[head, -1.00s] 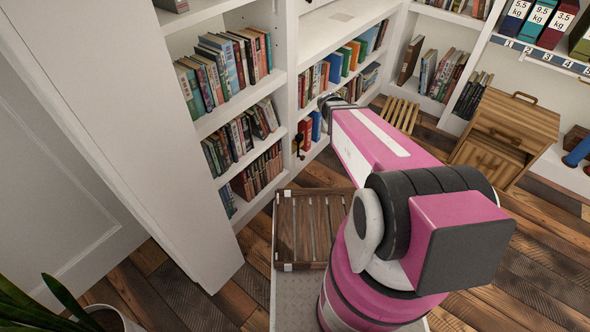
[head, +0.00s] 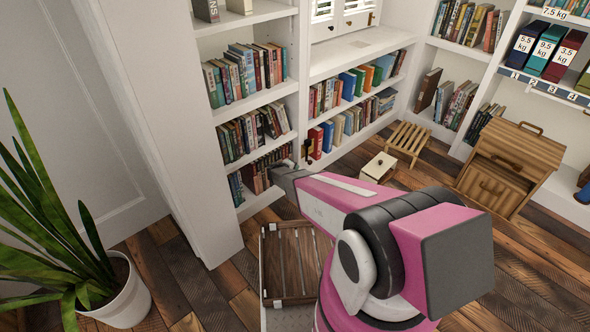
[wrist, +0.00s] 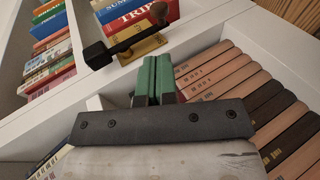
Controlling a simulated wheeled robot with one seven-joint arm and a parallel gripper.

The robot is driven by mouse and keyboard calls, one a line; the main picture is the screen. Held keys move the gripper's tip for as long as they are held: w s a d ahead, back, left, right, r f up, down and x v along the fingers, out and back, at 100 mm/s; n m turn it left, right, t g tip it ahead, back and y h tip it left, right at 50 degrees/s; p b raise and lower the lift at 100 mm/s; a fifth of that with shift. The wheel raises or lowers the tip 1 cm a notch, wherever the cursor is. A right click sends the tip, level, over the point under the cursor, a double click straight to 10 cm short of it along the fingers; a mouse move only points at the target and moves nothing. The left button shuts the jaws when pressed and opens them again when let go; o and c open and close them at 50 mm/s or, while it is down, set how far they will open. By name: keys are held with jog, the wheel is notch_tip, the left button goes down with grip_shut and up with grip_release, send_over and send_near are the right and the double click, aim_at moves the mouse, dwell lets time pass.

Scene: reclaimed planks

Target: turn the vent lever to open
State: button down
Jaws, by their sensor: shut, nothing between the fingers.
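The vent lever (wrist: 122,46) shows in the wrist view as a dark bar with a black block at its left end and a round brownish knob at its upper right. It sits by a brass plate (wrist: 146,48) on the white shelf upright. In the head view the lever (head: 307,149) is a small dark shape on the upright, just beyond my gripper (head: 287,172). In the wrist view my gripper's green fingers (wrist: 156,66) are together and empty, just below the brass plate. I cannot tell whether they touch it.
Bookshelves full of books (head: 248,75) stand around the lever. A slatted wooden crate (head: 290,262) is below my arm. A cream box (head: 379,167), a slatted stool (head: 405,143) and a wooden cabinet (head: 508,165) stand on the floor. A potted plant (head: 125,295) is at lower left.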

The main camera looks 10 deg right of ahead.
aim_at(310, 163)
jog(key=x, duration=1.1)
jog(key=shift+w+d, duration=0.2)
jog(key=shift+d, duration=0.1)
jog(key=shift+f, duration=0.1)
jog(key=shift+w+d+f+t+h, duration=0.4)
jog(key=shift+w+d+t+h, duration=0.15)
jog(key=shift+t+h, duration=0.3)
jog(key=shift+w+d+f+n+t+h, duration=0.15)
jog(key=shift+w+d+n+t+h, duration=0.25)
jog(key=shift+d+t+h, duration=0.5)
jog(key=shift+w+d+t+h, duration=0.4)
jog(key=shift+w+t+h, duration=0.1)
jog(key=shift+t+h, duration=0.3)
jog(key=w+d+r+n+t+h, duration=0.1)
jog(key=w+d+r+t+h, duration=0.1)
jog(key=w+d+r, duration=0.1)
jog(key=shift+d+r, duration=0.7)
jog(key=shift+d, duration=0.05)
jog(key=shift+h, duration=0.25)
